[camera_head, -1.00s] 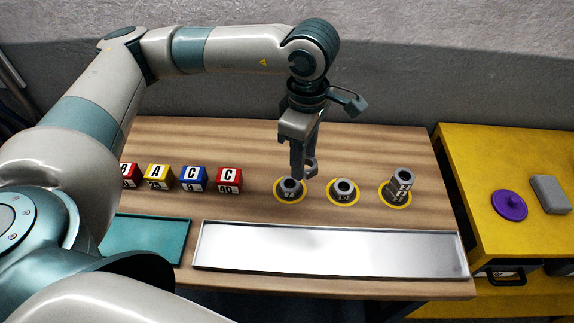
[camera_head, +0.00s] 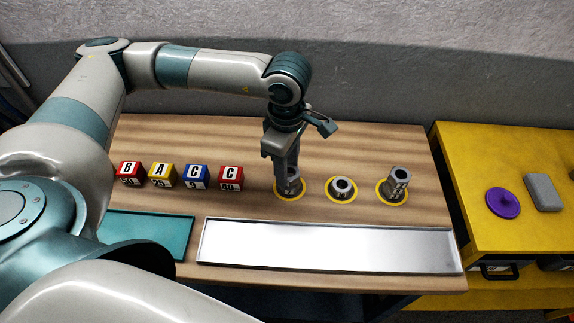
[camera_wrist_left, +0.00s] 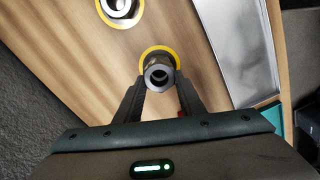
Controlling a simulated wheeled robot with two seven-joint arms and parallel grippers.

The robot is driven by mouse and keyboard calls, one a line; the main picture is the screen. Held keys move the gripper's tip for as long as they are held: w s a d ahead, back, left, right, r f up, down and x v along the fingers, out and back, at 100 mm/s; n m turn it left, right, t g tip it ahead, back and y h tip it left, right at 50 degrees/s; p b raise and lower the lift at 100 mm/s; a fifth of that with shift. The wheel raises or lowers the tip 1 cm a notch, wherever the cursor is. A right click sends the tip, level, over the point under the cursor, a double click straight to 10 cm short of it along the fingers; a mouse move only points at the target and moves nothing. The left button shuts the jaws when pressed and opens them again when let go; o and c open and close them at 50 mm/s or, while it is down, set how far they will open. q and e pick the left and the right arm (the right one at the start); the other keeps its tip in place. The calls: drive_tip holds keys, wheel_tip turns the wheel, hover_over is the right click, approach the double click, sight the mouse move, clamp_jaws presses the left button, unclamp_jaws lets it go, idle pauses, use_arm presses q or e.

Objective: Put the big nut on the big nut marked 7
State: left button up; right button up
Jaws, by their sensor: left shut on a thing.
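My left gripper (camera_head: 286,175) points down over the left yellow ring (camera_head: 277,194) and is shut on a grey big nut (camera_head: 294,174). The held nut is right above the grey nut (camera_head: 291,189) on that ring, in line with it; whether they touch I cannot tell. In the left wrist view the held nut (camera_wrist_left: 158,76) sits between the fingertips, its hole facing the camera, with the yellow ring around it. Another grey nut (camera_head: 342,187) stands alone on the middle ring. A stack of nuts (camera_head: 399,181) stands on the right ring. Their marks are too small to read surely. My right gripper is not in view.
Lettered cubes in red (camera_head: 231,178), blue, yellow and red stand in a row left of the rings. A long metal tray (camera_head: 330,245) and a teal tray (camera_head: 150,235) lie in front. A yellow cabinet (camera_head: 480,165) at right bears a purple lidlike disc (camera_head: 503,202) and a grey block (camera_head: 543,192).

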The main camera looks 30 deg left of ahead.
use_arm(q)
drive_tip(key=shift+f, duration=0.5)
drive_tip(key=shift+f, duration=0.25)
drive_tip(key=o, duration=1.2)
drive_tip(key=shift+r, duration=0.1)
drive_tip(key=shift+r, duration=0.1)
